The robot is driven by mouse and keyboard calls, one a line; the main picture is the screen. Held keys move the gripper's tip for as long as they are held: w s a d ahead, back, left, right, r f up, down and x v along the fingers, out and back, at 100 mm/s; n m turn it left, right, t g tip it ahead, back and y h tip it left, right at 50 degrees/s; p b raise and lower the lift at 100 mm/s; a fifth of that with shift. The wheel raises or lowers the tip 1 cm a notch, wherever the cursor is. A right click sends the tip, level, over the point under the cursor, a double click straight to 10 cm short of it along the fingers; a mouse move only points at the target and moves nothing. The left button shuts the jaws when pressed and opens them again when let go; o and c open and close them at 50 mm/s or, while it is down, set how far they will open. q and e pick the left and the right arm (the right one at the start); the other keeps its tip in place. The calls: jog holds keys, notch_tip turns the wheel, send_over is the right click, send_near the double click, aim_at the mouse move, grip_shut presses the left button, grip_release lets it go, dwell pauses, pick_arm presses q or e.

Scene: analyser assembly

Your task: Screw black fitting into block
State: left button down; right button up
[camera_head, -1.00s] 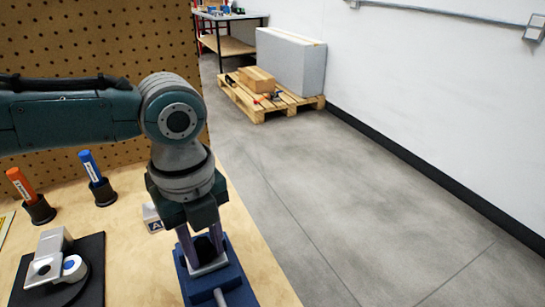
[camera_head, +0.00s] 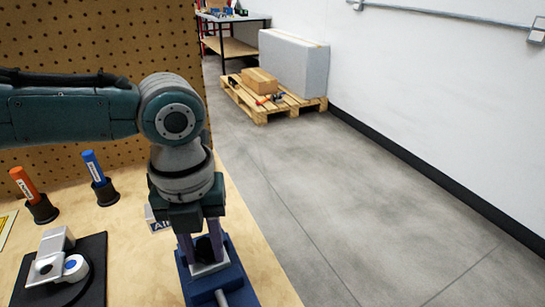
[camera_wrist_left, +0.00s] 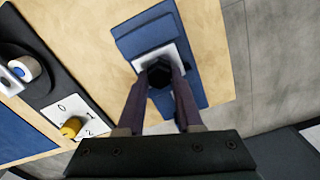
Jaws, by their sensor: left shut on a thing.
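The black fitting (camera_wrist_left: 159,76) has a hexagonal head and sits between my left fingers at the top of the light-coloured block. It shows as a dark shape in the head view (camera_head: 204,247). The block (camera_wrist_left: 172,52) is held in a blue vise (camera_wrist_left: 137,39), which stands near the table's right edge in the head view (camera_head: 237,283). My left gripper (camera_head: 202,254) points down and is shut on the fitting, one finger on each side. The fitting's lower end is hidden, so its depth in the block cannot be seen. My right gripper is not in view.
A grey fixture (camera_head: 52,256) on a black base stands at the left. An orange marker (camera_head: 24,185) and a blue marker (camera_head: 93,167) stand in black holders. A yellow knob (camera_wrist_left: 71,127) is on a white panel. Open floor lies right of the table.

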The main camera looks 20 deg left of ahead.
pick_arm(q)
jog(key=shift+a+m, duration=0.1)
jog(key=shift+m, duration=1)
jog(key=c, duration=0.5)
grip_release()
jog(key=shift+a, duration=0.1)
jog(key=shift+c, duration=0.2)
jog(key=shift+o, duration=0.3)
jog(key=o, duration=0.5)
